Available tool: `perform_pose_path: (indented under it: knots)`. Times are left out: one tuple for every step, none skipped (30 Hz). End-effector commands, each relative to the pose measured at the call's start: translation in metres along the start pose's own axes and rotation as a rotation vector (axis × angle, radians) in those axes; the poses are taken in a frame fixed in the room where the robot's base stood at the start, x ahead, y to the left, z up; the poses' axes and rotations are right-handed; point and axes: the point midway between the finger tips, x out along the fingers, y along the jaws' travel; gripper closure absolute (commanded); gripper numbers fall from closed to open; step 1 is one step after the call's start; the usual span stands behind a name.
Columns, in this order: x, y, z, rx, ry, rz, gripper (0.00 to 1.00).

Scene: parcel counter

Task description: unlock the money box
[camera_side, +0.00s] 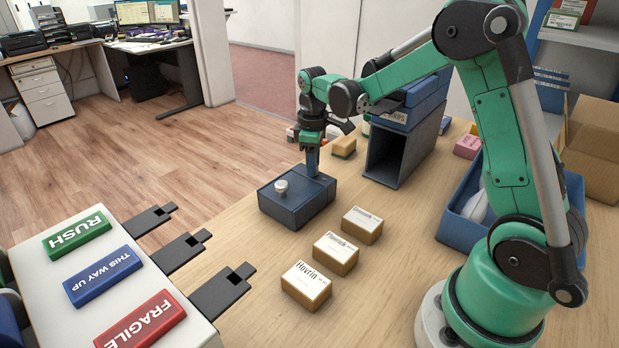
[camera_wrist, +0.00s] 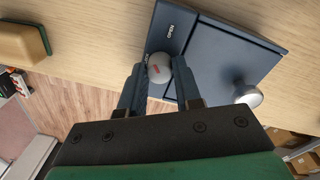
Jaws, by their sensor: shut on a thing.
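The dark blue money box (camera_side: 292,207) stands on the wooden counter; its lid also shows in the wrist view (camera_wrist: 232,62). The lid bears a pale round knob (camera_wrist: 159,68) with a red mark, close to the word OPEN. A second, silver knob (camera_side: 281,187) stands free towards the other side of the lid; it also shows in the wrist view (camera_wrist: 248,95). My gripper (camera_side: 312,170) points down over the back right part of the box. In the wrist view its fingers (camera_wrist: 160,76) are shut on the pale knob. The side view hides this knob behind the fingers.
Several small labelled boxes (camera_side: 334,253) stand in a row right of the money box. A blue open-fronted bin (camera_side: 397,152) stands close behind it. A blue tray (camera_side: 452,222) is at the right.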

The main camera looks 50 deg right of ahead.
Motion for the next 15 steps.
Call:
perform_pose_path:
  knots:
    - [-0.0002, 0.0001, -0.0002, 0.043, -0.002, 0.000, 1.00]
    - [-0.0002, 0.0001, -0.0003, 0.071, -0.003, 0.000, 1.00]
    - [-0.0002, 0.0001, -0.0003, 0.109, -0.005, 0.000, 1.00]
    - [-0.0002, 0.0001, -0.0003, 0.136, -0.006, 0.000, 1.00]
    - [-0.0001, 0.0001, -0.0003, 0.164, -0.007, 0.000, 1.00]
    - [-0.0001, 0.0001, -0.0004, 0.200, -0.009, 0.000, 1.00]
    - [-0.0001, 0.0001, -0.0004, 0.226, -0.010, 0.000, 1.00]
    - [-0.0001, 0.0001, -0.0004, 0.251, -0.011, 0.000, 1.00]
    - [-0.0001, 0.0001, -0.0005, 0.284, -0.013, 0.000, 1.00]
    - [-0.0001, 0.0001, -0.0005, 0.308, -0.014, 0.000, 1.00]
    - [-0.0001, 0.0002, -0.0005, 0.331, -0.014, 0.000, 1.00]
    - [-0.0001, 0.0002, -0.0006, 0.360, -0.016, 0.000, 1.00]
    - [-0.0001, 0.0002, -0.0006, 0.380, -0.016, 0.000, 1.00]
    - [-0.0001, 0.0002, -0.0007, 0.400, -0.017, 0.000, 1.00]
    - [-0.0001, 0.0002, -0.0007, 0.425, -0.018, 0.000, 1.00]
